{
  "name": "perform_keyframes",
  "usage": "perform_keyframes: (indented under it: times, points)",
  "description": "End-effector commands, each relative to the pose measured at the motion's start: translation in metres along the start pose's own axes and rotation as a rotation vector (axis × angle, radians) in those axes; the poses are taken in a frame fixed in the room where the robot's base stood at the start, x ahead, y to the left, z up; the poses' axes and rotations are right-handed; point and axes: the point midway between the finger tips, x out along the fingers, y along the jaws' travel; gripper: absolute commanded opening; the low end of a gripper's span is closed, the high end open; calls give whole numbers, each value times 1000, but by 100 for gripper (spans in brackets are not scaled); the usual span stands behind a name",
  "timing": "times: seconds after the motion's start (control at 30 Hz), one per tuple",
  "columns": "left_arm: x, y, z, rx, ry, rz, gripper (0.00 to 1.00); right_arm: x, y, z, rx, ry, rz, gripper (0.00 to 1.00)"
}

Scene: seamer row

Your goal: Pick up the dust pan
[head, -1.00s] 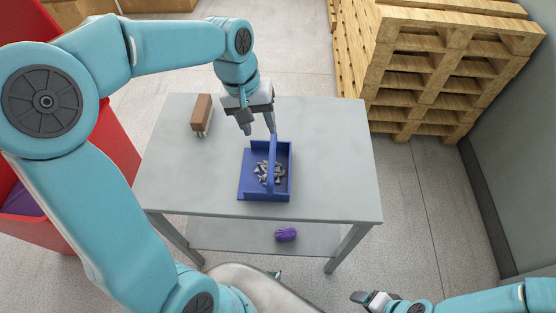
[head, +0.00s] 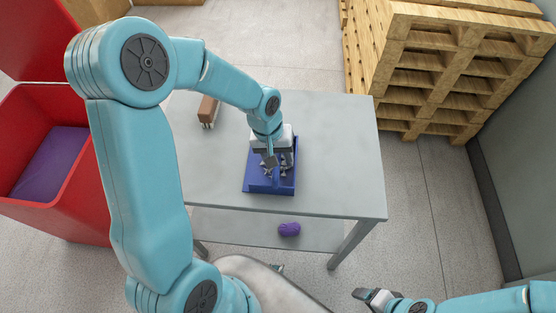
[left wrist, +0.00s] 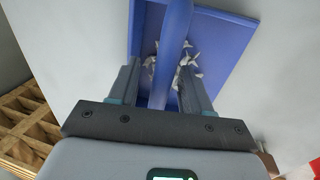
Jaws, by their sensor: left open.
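The blue dust pan (head: 258,188) lies on the grey table with grey-white scraps in it. My left gripper (head: 278,166) is open, pointing down over the pan and hiding part of it. In the left wrist view the pan's blue handle (left wrist: 174,28) runs between the two open fingers (left wrist: 162,88), with a gap visible on the right; I cannot tell whether the left finger touches it. The scraps show behind the fingers. My right gripper (head: 375,297) is low at the bottom right, away from the table; its opening is too small to read.
A brown brush (head: 208,109) stands at the table's (head: 340,150) far left. A purple object (head: 289,229) lies on the lower shelf. An open red bin (head: 85,215) with purple inside is left. Wooden pallets (head: 430,70) are stacked far right. The table's right side is clear.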

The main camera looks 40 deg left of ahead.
Motion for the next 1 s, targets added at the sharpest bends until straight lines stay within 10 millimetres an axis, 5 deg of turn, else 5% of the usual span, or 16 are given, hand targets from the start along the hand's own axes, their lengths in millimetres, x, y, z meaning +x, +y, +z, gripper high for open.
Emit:
perform_keyframes:
  times: [0.3, 0.47, 0.8, 1.0]
  points:
    - [8, 0, -1, -1, 1, 0, 48, 0, 0, 0, 0, 0, 0, 72]
    - [8, 0, -1, -1, 1, 0, 0, 0, 0, 0, 0, 0, 0, 72]
    - [6, 1, -1, -1, 3, 1, 0, 0, 0, 0, 0, 0, 0, 72]
    - [-15, 5, -2, 0, 7, 2, 0, -1, 0, 0, 0, 0, 0, 72]
